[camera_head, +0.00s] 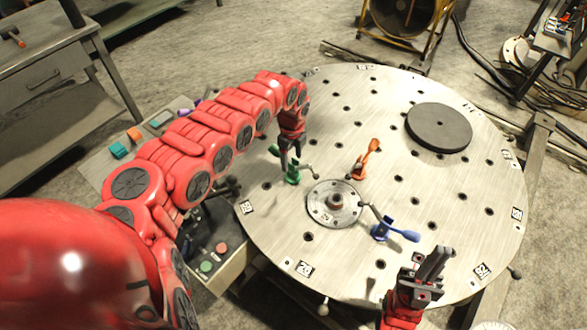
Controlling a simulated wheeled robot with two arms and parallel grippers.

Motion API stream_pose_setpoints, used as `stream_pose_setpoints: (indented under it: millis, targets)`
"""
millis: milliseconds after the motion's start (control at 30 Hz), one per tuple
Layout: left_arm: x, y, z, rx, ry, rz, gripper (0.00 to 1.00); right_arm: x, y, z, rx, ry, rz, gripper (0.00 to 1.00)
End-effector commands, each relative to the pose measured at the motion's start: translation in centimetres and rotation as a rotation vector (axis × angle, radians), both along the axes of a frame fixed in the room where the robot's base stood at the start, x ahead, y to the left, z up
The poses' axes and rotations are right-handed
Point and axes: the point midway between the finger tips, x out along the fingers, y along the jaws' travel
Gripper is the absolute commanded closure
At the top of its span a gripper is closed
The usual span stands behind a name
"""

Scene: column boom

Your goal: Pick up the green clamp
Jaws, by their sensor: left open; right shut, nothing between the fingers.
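The green clamp (293,174) stands on the round metal table (470,185), left of the central hub. My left gripper (290,163) comes down from above at the clamp, with its dark fingers open around or just in front of its upper part. I cannot tell whether the fingers touch it. Part of the clamp is hidden by the fingers. My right gripper (436,262) is shut and empty over the table's front right edge, well away from the green clamp.
An orange clamp (365,158) and a blue clamp (383,230) stand near the central hub (321,208). A dark round disc (439,127) lies at the back right. The table's right side is clear. A control box with buttons (213,258) adjoins the left edge.

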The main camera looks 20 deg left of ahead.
Motion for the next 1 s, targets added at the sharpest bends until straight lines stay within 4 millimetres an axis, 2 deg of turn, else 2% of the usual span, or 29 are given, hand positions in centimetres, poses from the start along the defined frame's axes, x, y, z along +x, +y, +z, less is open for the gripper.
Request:
stream_pose_setpoints:
  millis: [100,267,600,933,967,1000]
  targets:
    - [0.0,-0.1,-1.2,-0.002,0.001,0.0,0.28,0.0,0.0,0.2,0.0,0.0,0.0,1.0]
    - [0.2,-0.2,-2.0,-0.003,-0.003,-0.002,0.28,0.0,0.0,0.4,0.0,0.0,0.0,1.0]
    - [0.8,-0.4,-6.0,-0.004,-0.001,-0.001,0.28,0.0,0.0,0.8,0.0,0.0,0.0,1.0]
    - [0.8,-0.2,-6.7,0.0,-0.003,0.001,0.28,0.0,0.0,0.8,0.0,0.0,0.0,1.0]
    - [0.8,-0.2,-6.7,0.0,-0.003,0.001,0.29,0.0,0.0,0.8,0.0,0.0,0.0,1.0]
    - [0.8,-0.2,-6.7,0.0,-0.003,0.001,0.36,0.0,0.0,0.8,0.0,0.0,0.0,1.0]
